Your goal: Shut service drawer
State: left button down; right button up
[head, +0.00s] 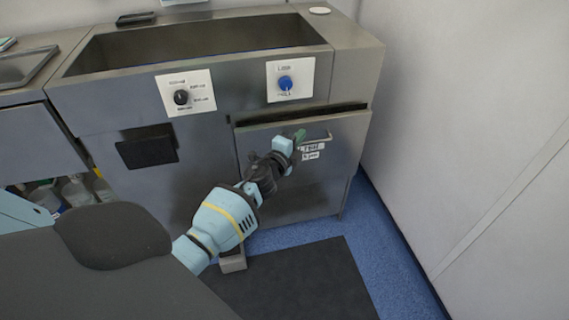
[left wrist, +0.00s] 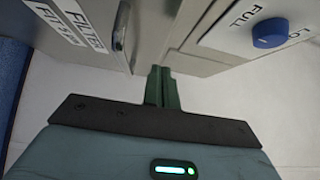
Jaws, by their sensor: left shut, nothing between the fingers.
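The service drawer (head: 320,182) is a grey metal front at the right of the sink unit, with a bar handle and white labels near its top. A dark gap shows along its top edge, so it stands a little open. My left gripper (head: 299,136) is shut and empty, with its green fingertips at the upper part of the drawer front, just left of the handle. In the left wrist view, the closed fingers (left wrist: 160,72) point toward the drawer (left wrist: 97,20), near its edge. I cannot tell whether they touch it. My right gripper is not in view.
The sink unit above carries a blue knob (head: 285,83) and a black knob (head: 181,97) on white plates. A pale wall (head: 470,120) stands close at the right. A dark mat (head: 310,285) lies on the blue floor in front.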

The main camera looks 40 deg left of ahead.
pick_arm(q)
jog(key=s+d+p, duration=0.1)
jog(key=s, duration=0.9)
jog(key=shift+s+d+p, duration=0.25)
jog(key=shift+d+p, duration=0.1)
jog(key=shift+d, duration=0.05)
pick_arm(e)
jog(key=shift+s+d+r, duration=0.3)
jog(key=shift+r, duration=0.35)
pick_arm(q)
jog(key=shift+w, duration=0.1)
